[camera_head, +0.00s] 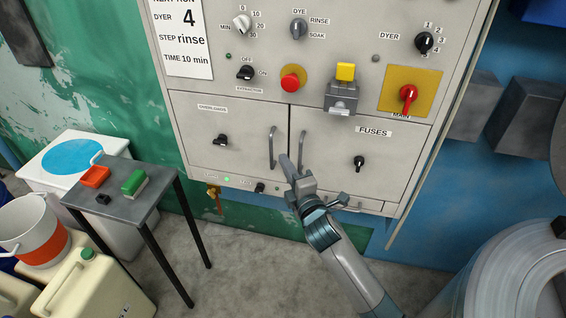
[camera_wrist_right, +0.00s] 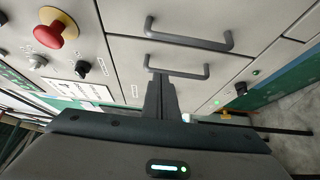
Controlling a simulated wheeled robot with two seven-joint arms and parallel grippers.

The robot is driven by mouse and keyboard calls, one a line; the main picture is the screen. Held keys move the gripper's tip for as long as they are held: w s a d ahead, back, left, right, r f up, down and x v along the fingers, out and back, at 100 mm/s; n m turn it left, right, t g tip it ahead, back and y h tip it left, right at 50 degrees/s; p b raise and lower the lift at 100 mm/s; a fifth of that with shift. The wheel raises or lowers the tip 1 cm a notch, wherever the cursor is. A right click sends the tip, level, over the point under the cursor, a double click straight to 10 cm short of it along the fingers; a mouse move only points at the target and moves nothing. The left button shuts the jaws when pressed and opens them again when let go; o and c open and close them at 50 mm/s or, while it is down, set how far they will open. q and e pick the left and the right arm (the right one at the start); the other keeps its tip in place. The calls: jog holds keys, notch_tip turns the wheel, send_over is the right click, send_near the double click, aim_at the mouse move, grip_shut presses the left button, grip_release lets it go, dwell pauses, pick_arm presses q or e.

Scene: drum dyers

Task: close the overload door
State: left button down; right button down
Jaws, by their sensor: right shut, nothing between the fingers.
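The overload door (camera_head: 238,158) is the left lower door of the grey control cabinet, with a label, a black knob and a vertical bar handle (camera_head: 272,147). It looks nearly flush; a dark seam runs between it and the fuses door (camera_head: 375,150). I cannot tell if it is fully shut. My right gripper (camera_head: 285,160) is shut and empty, with its tips in front of the door's handle edge. In the right wrist view the shut fingers (camera_wrist_right: 160,85) point at the overload door's handle (camera_wrist_right: 180,72); contact is unclear. My left gripper is not in view.
The fuses door's handle (camera_head: 301,150) is close beside the gripper. A small table (camera_head: 120,205) with a red tray and a green brush stands left. A metal drum (camera_head: 520,265) is lower right.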

jog(key=d+b+v, duration=0.1)
jog(key=b+v, duration=0.1)
jog(key=v, duration=0.6)
jog(key=shift+d, duration=0.35)
jog(key=shift+w+f, duration=0.1)
